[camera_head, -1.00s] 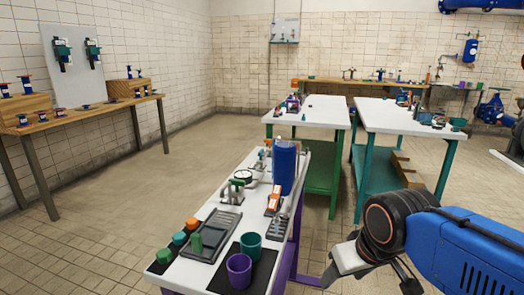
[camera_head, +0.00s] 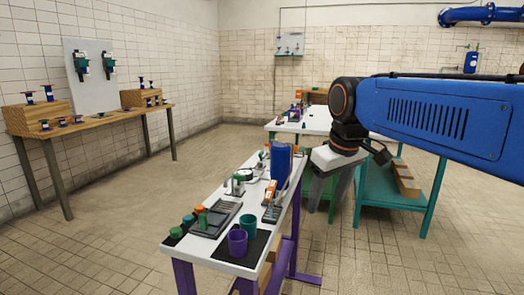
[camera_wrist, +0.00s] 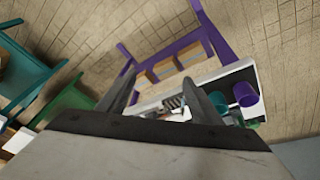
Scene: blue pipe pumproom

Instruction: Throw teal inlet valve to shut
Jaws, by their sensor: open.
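A small fitting with a green-teal handle (camera_head: 238,183) stands beside a round gauge on the near white table. Two dark teal devices, left (camera_head: 82,63) and right (camera_head: 108,61), hang on the grey wall panel at the left. I cannot tell for sure which of these is the inlet valve, and the handle's position is too small to read. My gripper (camera_head: 325,198) is raised right of the near table, apart from it, fingers pointing down. In the wrist view its two fingers (camera_wrist: 161,78) are spread, with nothing held between them.
A wooden bench (camera_head: 98,116) stands at the left. Teal tables lie behind my arm. The left floor is clear.

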